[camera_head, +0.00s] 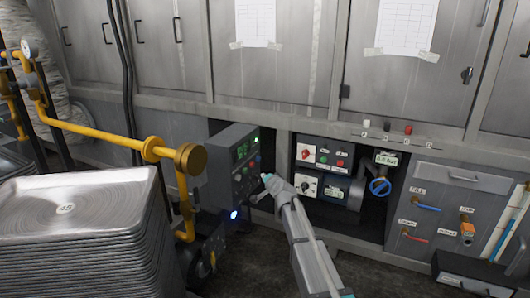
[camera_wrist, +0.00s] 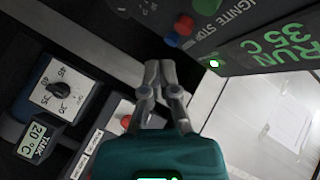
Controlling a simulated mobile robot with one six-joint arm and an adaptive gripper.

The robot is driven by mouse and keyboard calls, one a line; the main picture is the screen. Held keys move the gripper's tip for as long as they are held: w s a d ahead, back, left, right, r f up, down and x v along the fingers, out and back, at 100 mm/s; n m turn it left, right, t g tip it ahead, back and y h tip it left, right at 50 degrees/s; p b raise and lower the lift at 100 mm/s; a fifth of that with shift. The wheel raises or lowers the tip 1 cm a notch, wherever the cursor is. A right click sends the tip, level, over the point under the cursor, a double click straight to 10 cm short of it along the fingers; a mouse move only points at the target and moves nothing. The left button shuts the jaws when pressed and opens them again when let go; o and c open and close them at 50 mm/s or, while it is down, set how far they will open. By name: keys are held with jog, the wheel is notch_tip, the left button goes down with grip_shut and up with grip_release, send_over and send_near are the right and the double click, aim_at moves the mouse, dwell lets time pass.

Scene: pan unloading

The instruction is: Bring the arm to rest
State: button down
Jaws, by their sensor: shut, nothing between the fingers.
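My gripper (camera_head: 264,186) is shut and empty, in front of a grey control box (camera_head: 221,165) with a green display. In the wrist view my gripper (camera_wrist: 160,70) has its fingertips together, near the box's red button (camera_wrist: 184,25) and blue button (camera_wrist: 172,40). I cannot tell whether it touches the box. The box's display (camera_wrist: 285,45) reads "RUN 35 C", and a small green lamp (camera_wrist: 214,63) is lit. My arm reaches up from the bottom of the head view.
A stack of metal trays (camera_head: 80,208) and a yellow pipe (camera_head: 100,135) stand left of the box. Right of it are a switch panel (camera_head: 320,157), a blue valve wheel (camera_head: 380,187) and a drawer unit (camera_head: 465,178). Grey cabinets (camera_head: 290,60) line the back.

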jog(key=s+d+f+n+g+h+p, duration=0.15)
jog(key=s+d+g+p, duration=0.3)
jog(key=s+d, duration=0.7)
jog(key=s+d+r+n+g+h+p, duration=0.1)
jog(key=s+d+n+g+h+p, duration=0.35)
jog(key=s, duration=1.15)
jog(key=s+d+f+g+h+p, duration=0.1)
jog(key=s+d+g+p, duration=0.3)
jog(key=s+d, duration=0.75)
notch_tip(320, 180, up, 38)
jog(key=s+a+p, duration=0.1)
jog(key=p, duration=3.6)
jog(key=shift+a+f+g, duration=0.2)
jog(key=shift+g, duration=0.1)
